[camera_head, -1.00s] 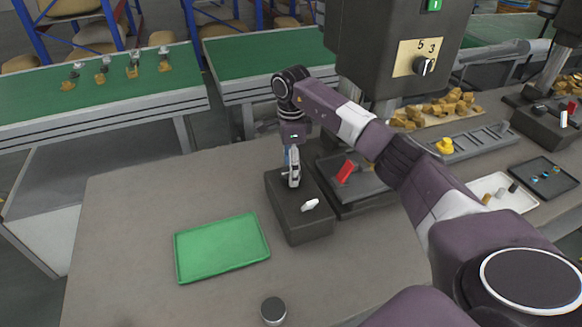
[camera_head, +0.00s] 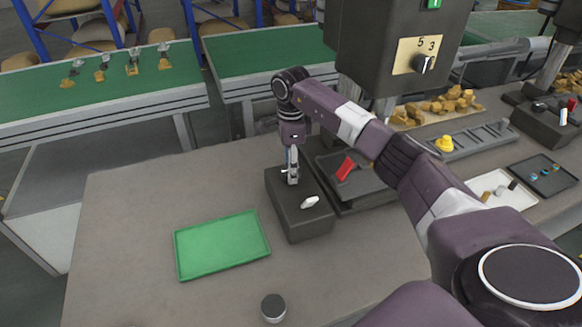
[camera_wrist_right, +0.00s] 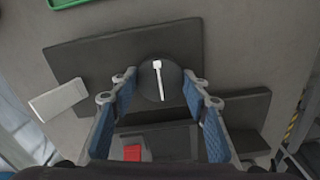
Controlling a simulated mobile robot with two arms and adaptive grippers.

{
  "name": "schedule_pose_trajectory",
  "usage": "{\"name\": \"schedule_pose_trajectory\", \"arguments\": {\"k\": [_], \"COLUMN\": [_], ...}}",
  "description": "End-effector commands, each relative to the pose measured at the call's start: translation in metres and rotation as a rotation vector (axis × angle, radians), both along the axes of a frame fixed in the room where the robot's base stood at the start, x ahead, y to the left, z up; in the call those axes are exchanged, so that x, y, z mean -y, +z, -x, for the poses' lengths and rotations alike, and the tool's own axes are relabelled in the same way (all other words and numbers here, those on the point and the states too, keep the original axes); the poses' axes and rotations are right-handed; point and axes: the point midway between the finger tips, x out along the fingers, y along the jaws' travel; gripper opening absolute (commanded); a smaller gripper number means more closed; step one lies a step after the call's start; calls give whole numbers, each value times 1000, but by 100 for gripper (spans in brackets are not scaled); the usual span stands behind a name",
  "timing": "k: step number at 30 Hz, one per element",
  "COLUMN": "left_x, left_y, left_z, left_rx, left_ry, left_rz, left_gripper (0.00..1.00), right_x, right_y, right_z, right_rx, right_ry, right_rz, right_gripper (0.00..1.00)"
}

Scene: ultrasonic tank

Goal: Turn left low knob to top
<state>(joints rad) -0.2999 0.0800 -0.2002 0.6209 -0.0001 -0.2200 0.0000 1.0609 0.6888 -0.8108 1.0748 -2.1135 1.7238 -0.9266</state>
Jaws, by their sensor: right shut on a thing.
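A dark control box (camera_head: 303,222) stands on the grey table. Its near part carries a white lever (camera_head: 310,202), also at the left of the right wrist view (camera_wrist_right: 58,100). A round black knob with a white pointer (camera_wrist_right: 158,82) sits on the box's far part. In the wrist view the pointer runs nearly up and down, its wide end toward the top. My right gripper (camera_head: 292,180) reaches down over this knob and hides most of it in the head view. My left gripper is not in view.
A green tray (camera_head: 222,246) lies left of the box. A dark fixture with a red lever (camera_head: 346,168) stands close to its right. A round grey-topped piece (camera_head: 273,307) is at the front. A large machine housing (camera_head: 385,50) rises behind. The left table area is clear.

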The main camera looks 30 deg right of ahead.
Motion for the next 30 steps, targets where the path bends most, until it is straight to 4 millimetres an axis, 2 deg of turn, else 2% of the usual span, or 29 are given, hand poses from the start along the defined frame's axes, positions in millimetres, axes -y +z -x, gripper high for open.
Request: {"name": "schedule_pose_trajectory", "arguments": {"k": [11,30], "left_x": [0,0], "left_y": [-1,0], "left_z": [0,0], "left_rx": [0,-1], "left_ry": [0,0], "left_rz": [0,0], "left_gripper": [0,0], "right_x": [1,0], "right_y": [1,2], "right_z": [-1,-1], "right_rx": [3,4], "right_ry": [-216,-821], "right_rz": [2,1], "right_gripper": [18,18]}}
